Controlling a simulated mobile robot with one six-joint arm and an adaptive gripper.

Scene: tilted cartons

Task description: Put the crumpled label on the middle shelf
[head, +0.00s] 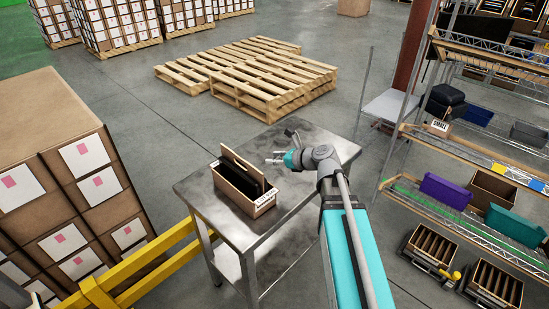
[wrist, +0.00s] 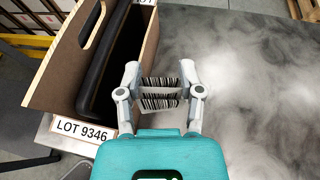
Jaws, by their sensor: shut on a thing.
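The crumpled label (wrist: 160,94), white with black barcode stripes, is between the fingertips of my gripper (wrist: 159,80) in the wrist view. My gripper is shut on it, just right of the open carton. In the head view my gripper (head: 274,159) is over the metal table, and the label is too small to make out there. The shelf rack stands at the right of the head view, away from my gripper. Its middle shelf (head: 468,153) has a wooden front edge and holds a few dark bins and a box marked SMALL.
A carton (head: 236,197) with a dark item inside stands on the metal table (head: 303,205); its front tag reads LOT 9346 in the wrist view (wrist: 82,130). Purple (head: 446,191) and green bins sit on the lower shelf. Stacked boxes and a yellow rail are left.

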